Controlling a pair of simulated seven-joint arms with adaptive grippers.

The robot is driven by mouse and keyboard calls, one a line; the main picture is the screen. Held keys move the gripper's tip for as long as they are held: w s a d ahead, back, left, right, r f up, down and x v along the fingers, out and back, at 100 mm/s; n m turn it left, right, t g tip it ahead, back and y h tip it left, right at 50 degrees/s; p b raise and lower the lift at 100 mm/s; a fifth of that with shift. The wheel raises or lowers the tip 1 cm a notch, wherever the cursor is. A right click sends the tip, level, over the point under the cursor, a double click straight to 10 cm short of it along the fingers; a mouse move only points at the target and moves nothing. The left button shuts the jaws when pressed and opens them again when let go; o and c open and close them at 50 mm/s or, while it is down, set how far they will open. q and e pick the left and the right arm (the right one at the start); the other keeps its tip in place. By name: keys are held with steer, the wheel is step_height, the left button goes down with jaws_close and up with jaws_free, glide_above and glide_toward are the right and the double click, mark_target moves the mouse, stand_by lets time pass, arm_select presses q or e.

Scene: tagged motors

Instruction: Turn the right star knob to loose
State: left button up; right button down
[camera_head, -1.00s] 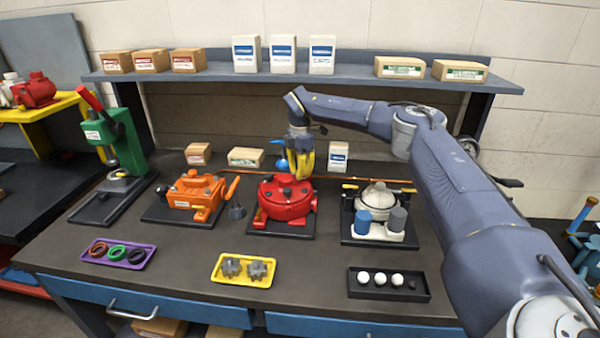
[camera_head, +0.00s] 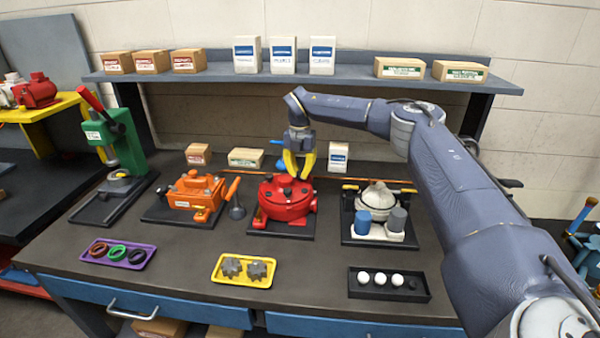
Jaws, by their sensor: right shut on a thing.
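The red motor housing (camera_head: 285,207) stands on a black base plate at the middle of the bench, with dark round parts on its top. My right gripper (camera_head: 298,176) comes down from above with its yellow fingers at the top of the housing, right of its middle. It is shut on a small part there, which I take to be the right star knob; the fingers hide it and its turn angle cannot be read. My left gripper is not in view.
An orange unit (camera_head: 187,198) stands to the left, a white unit with blue and grey cylinders (camera_head: 378,215) to the right. A purple tray (camera_head: 98,258) and a black tray (camera_head: 365,291) lie in front. A shelf with boxes (camera_head: 230,74) runs above.

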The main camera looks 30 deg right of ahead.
mark_target(300, 172)
steer(key=shift+w+d+r+n, duration=0.1)
steer(key=shift+d+n, duration=0.25)
steer(key=shift+n, duration=0.05)
steer(key=c, duration=1.6)
jaws_free()
steer(key=o, duration=0.4)
steer(key=shift+a, duration=0.15)
steer(key=shift+o, duration=0.2)
step_height(300, 172, up, 12)
